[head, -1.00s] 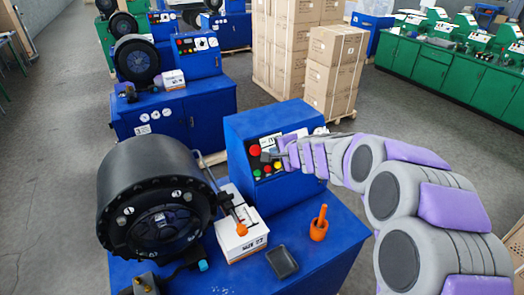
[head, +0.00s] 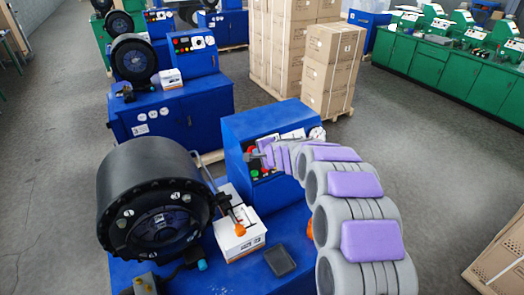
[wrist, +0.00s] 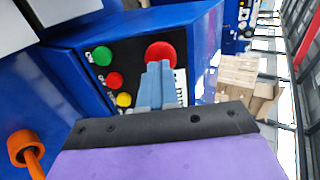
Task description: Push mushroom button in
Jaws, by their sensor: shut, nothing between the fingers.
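The large red mushroom button (wrist: 160,53) sits at the top of the black control panel (wrist: 130,62) in the wrist view. My gripper (wrist: 159,68) is shut and empty, its blue-grey fingertips pointing at the button and overlapping its lower edge. I cannot tell whether they touch it. In the head view my gripper (head: 256,153) is in front of the blue machine's panel and hides the button. Smaller green (wrist: 102,56), red (wrist: 114,80) and yellow (wrist: 124,99) buttons lie to the left on the panel.
The black crimper head (head: 150,150) stands at the left of the blue machine. A white box (head: 240,240) and a dark tray (head: 280,261) lie on its top. An orange cup (wrist: 24,147) shows in the wrist view. Cartons (head: 330,65) are stacked behind.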

